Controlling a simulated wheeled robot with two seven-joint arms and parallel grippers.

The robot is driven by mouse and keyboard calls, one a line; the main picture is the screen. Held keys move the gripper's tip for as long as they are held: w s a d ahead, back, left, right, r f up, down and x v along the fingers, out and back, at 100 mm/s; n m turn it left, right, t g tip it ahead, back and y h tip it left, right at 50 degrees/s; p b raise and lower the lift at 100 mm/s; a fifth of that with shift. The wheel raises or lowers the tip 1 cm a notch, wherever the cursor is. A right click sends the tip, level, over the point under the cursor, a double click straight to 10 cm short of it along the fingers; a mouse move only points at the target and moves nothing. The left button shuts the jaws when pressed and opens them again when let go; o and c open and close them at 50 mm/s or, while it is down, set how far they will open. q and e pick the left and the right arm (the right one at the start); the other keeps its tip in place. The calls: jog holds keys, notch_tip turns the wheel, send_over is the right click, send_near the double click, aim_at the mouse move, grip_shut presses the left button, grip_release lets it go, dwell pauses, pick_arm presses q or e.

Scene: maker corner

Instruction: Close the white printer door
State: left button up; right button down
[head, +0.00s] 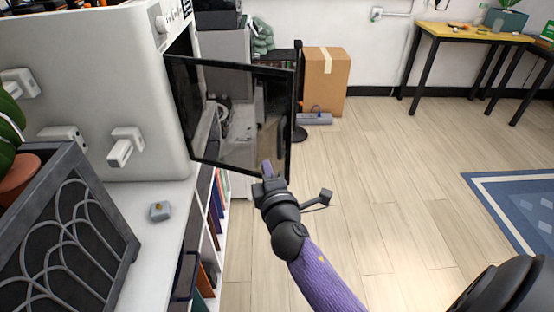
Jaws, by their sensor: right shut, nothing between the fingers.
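The white printer (90,70) stands at the upper left on a white shelf unit. Its door (235,115) is a dark glass panel with a black frame, and it stands open, swung out to the right from the printer's front edge. My right gripper (267,172) is shut and empty at the door's lower right part, close to the bottom edge near the free corner. I cannot tell whether it touches the glass. My left gripper is not in view.
A dark grey rack (70,235) and a small grey-blue item (159,210) are on the white shelf top (150,265). A cardboard box (325,80) stands on the floor behind the door.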

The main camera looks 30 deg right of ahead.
jog(key=shift+w+d, duration=0.3)
jog(key=shift+d, duration=0.3)
jog(key=shift+w+d, duration=0.25)
jog(key=shift+d, duration=0.35)
jog(key=shift+w+d, duration=0.3)
jog(key=shift+d, duration=0.3)
jog(key=shift+d, duration=0.1)
